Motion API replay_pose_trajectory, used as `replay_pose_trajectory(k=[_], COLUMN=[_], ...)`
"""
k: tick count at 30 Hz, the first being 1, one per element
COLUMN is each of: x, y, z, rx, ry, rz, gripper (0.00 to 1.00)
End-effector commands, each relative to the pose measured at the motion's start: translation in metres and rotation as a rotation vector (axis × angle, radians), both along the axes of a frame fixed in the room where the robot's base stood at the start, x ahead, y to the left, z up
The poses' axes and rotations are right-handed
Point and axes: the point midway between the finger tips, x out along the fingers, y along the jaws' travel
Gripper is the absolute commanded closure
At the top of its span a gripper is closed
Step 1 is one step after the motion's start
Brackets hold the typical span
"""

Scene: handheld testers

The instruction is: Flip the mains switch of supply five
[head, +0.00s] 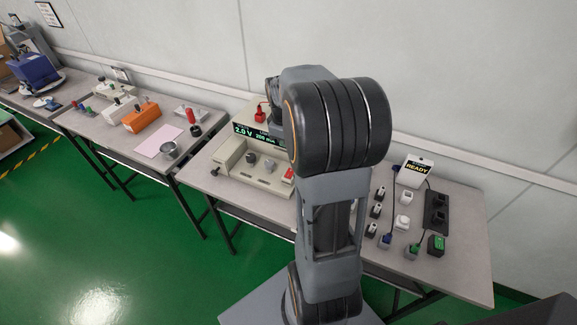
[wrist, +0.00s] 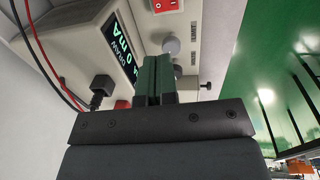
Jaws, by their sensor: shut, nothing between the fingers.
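A beige bench supply (head: 240,182) stands on the middle table, with a lit display (head: 258,134) and a red rocker switch (head: 288,175) at its front right corner. No number five is readable on it. In the wrist view the supply's casing (wrist: 205,15) fills the upper middle, and the red switch (wrist: 167,5) is cut by the top edge. My gripper (wrist: 155,62) is shut and empty, its fingertips over the supply's panel, near a grey knob (wrist: 172,45) and below the red switch in the picture. I cannot tell whether it touches the panel. My arm hides the gripper in the head view.
A black plug (wrist: 101,88) with a cable sits beside the display in the wrist view. A READY box (head: 417,170), sockets and small testers stand on the right of the table.

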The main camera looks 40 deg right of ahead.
Motion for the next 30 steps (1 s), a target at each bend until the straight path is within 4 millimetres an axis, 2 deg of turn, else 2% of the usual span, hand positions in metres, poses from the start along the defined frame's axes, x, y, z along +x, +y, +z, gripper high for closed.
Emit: replay_pose_trajectory(k=[12, 18, 24, 30], x=[0.003, 0.005, 0.007, 0.007], y=[-0.008, -0.011, -0.013, -0.014], z=[-0.077, -0.105, -0.122, -0.128], rx=[0.003, 0.002, 0.001, 0.000], ry=[0.006, 0.003, 0.001, 0.000], rz=[-0.001, -0.002, -0.002, -0.001], gripper=[1.00, 1.00, 1.00, 1.00])
